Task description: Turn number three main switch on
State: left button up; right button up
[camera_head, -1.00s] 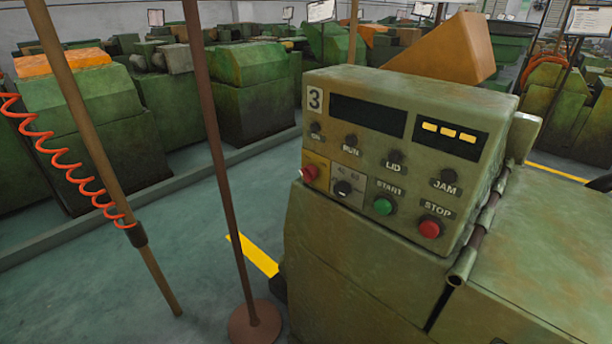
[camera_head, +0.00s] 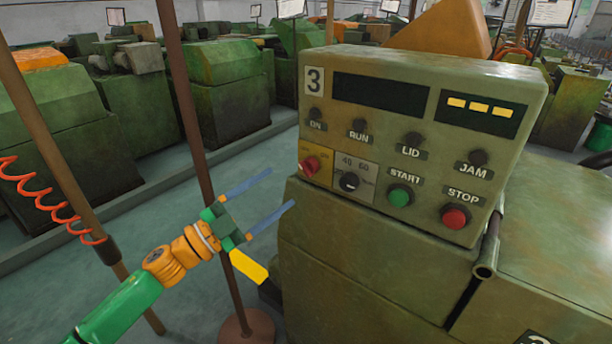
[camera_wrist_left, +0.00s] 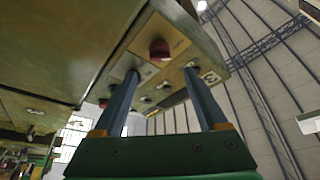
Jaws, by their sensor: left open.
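The number three machine's olive control box (camera_head: 420,75) bears a "3" label (camera_head: 314,80). A red rotary switch (camera_head: 310,166) sits on a yellow plate at its lower left, below the ON lamp. My left gripper (camera_head: 281,188) is open and empty, its two blue fingers pointing at the panel from the lower left, with no visible contact. In the left wrist view, the red switch (camera_wrist_left: 160,48) shows above the gap between the fingertips (camera_wrist_left: 161,72), beyond them. My right gripper is not in view.
Beside the switch are a black 40/60 knob (camera_head: 349,182), a green START button (camera_head: 400,196) and a red STOP button (camera_head: 455,216). A brown post (camera_head: 190,110) and a pole with an orange coiled hose (camera_head: 60,205) stand left, near my left arm.

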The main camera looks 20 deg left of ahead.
aim_at(304, 171)
pick_arm(q)
jog(key=p+x, duration=0.2)
jog(key=x, duration=0.4)
jog(key=shift+w, duration=0.15)
grip_shut()
